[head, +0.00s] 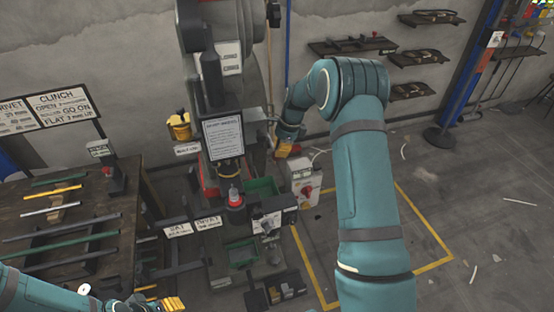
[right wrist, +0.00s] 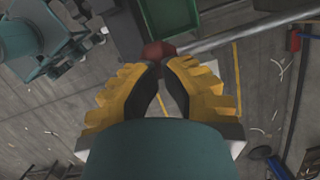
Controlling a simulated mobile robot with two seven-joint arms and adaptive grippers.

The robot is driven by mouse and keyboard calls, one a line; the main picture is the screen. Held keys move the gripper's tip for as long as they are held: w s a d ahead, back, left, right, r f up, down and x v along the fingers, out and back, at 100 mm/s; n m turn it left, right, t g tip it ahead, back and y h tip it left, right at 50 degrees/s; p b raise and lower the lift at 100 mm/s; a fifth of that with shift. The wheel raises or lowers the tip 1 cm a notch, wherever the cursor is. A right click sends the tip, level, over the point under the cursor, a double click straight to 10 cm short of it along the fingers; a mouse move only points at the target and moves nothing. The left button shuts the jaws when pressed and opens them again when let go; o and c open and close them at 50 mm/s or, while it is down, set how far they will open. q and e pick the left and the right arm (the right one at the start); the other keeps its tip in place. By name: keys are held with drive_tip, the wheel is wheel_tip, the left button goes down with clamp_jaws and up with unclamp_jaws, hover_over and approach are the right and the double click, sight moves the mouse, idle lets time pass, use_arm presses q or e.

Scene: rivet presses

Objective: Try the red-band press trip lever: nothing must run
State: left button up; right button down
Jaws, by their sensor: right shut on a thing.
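The press (head: 222,95) stands in the middle of the head view, grey and dark, with red on its lower body and a paper sign on its front. My right gripper (head: 283,150) is at the press's right side. In the right wrist view its yellow fingers (right wrist: 163,72) are closed together on a red knob (right wrist: 158,52) at the end of a grey lever rod (right wrist: 235,34). In the head view the knob is hidden by the gripper. My left gripper (head: 170,303) is low at the left, partly cut off by the bottom edge; its jaw opening is unclear.
A grey control box with a red switch (head: 305,185) stands just below my right gripper. A dark workbench (head: 120,215) with bars is at left. Yellow floor lines (head: 432,266) and open floor lie at right.

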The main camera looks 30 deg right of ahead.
sight(280, 159)
drive_tip(key=shift+a+f, duration=0.1)
drive_tip(key=shift+f, duration=0.1)
drive_tip(key=shift+f+b, duration=1.15)
drive_tip(key=shift+f, duration=1.1)
drive_tip(key=d, duration=0.1)
drive_tip(key=s+d+r+p, duration=0.1)
drive_tip(key=d, duration=0.1)
drive_tip(key=shift+s, duration=0.2)
drive_tip(key=shift+w+a+r, duration=0.1)
drive_tip(key=shift+r, duration=0.05)
drive_tip(key=v, duration=1.2)
